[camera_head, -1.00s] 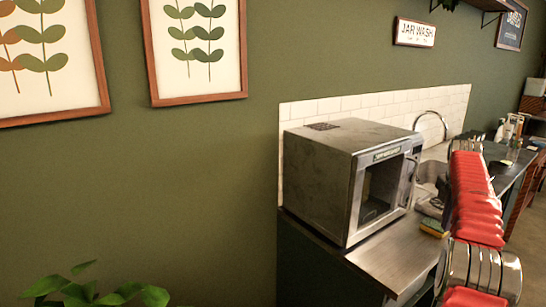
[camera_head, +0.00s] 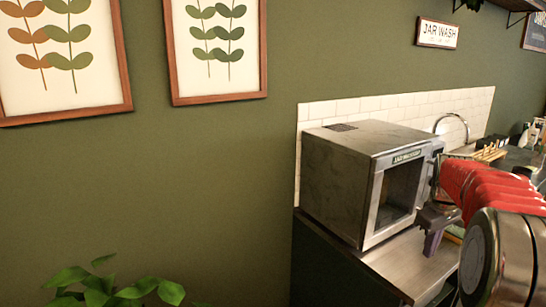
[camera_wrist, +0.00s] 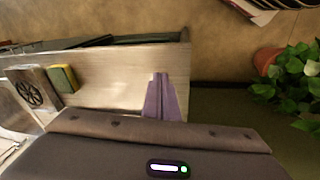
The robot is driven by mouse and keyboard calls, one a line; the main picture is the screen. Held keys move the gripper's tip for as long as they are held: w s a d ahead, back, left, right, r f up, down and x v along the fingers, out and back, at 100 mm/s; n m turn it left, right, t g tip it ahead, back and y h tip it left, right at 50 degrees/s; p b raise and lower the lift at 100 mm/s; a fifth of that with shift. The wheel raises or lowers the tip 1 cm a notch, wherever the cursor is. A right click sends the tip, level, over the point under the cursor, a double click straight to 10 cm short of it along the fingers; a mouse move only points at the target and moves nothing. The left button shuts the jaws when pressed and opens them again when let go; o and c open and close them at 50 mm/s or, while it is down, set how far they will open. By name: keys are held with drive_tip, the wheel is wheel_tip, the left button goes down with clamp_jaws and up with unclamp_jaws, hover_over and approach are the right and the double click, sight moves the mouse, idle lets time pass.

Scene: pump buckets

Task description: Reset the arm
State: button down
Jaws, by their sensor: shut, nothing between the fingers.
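My gripper (camera_head: 431,246) shows in the head view, just in front of the steel microwave-like machine (camera_head: 338,185), above the steel counter (camera_head: 402,264). Its purple fingers are together and empty. The same fingers show in the wrist view (camera_wrist: 160,85), pointing over the bare counter (camera_wrist: 110,75). My red and metal arm fills the lower right of the head view and is bent, hiding part of the counter and sink area. I cannot tell from the head view whether the gripper touches the machine.
In the wrist view a yellow and dark sponge (camera_wrist: 63,78) lies beside a dark round drain-like part (camera_wrist: 30,92). A leafy plant (camera_wrist: 295,72) in an orange pot (camera_wrist: 265,60) stands on the right. A faucet (camera_head: 455,122) rises behind the machine.

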drive_tip(key=s+a+r+m+t+y, duration=0.1)
drive_tip(key=s+a+r+m+t, duration=0.1)
drive_tip(key=s+a, duration=2.7)
drive_tip(key=shift+a+m+t, duration=0.25)
drive_tip(key=shift+m+t, duration=0.55)
drive_tip(key=shift+t, duration=0.1)
drive_tip(key=c, duration=2.5)
unclamp_jaws()
drive_tip(key=shift+c, duration=0.2)
